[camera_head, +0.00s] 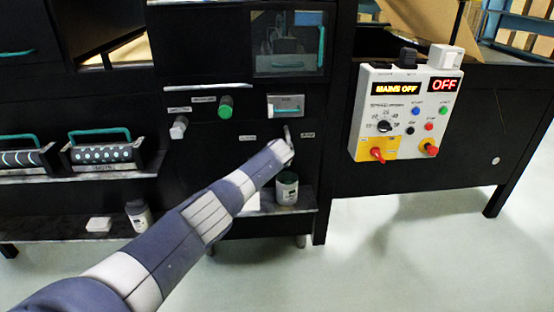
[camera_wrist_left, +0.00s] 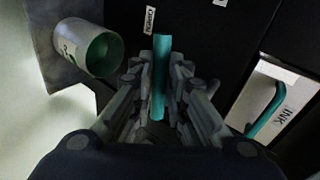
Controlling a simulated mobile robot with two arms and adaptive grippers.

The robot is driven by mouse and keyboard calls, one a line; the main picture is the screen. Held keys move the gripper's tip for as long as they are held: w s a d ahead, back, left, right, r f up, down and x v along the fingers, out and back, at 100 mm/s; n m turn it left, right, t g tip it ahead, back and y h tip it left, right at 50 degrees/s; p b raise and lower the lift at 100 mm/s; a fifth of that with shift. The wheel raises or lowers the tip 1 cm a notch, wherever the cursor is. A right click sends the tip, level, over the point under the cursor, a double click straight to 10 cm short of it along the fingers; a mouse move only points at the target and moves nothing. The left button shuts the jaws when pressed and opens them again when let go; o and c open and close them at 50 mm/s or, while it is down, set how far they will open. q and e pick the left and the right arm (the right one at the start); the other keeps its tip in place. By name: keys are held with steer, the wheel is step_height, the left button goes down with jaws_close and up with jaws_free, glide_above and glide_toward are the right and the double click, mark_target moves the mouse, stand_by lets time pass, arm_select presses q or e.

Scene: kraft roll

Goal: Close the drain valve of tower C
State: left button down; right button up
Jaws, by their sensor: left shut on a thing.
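My left arm reaches in from the left to a black machine front in the head view. My left gripper (camera_head: 287,135) is at the panel below the small drawer. In the left wrist view, a teal lever (camera_wrist_left: 160,78) stands between the fingers of my left gripper (camera_wrist_left: 161,95), which are shut on it. I take it for the drain valve's lever; its pivot is hidden. A small white label (camera_wrist_left: 150,19) is beside its far end, too small to read surely. In the head view the wrist hides the lever. My right gripper is in neither view.
An ink drawer (camera_head: 285,105) with a teal handle is just above the gripper. A jar (camera_head: 287,188) stands on the shelf below; its open top shows green in the left wrist view (camera_wrist_left: 98,52). A control box (camera_head: 405,110) reading MAINS OFF is right.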

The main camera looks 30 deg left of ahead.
arm_select(q)
steer(key=shift+r+m+g+y+b, duration=0.3)
steer(key=shift+r+m+g+y, duration=0.1)
steer(key=shift+m+y, duration=0.1)
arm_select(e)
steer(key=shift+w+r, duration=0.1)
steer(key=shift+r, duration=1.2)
arm_select(q)
steer(key=c, duration=1.6)
jaws_free()
steer(key=shift+w+f, duration=0.1)
steer(key=shift+o, duration=0.2)
steer(key=shift+d, duration=0.2)
steer(key=v, duration=1.2)
steer(key=shift+a, duration=0.2)
steer(key=shift+f, duration=0.1)
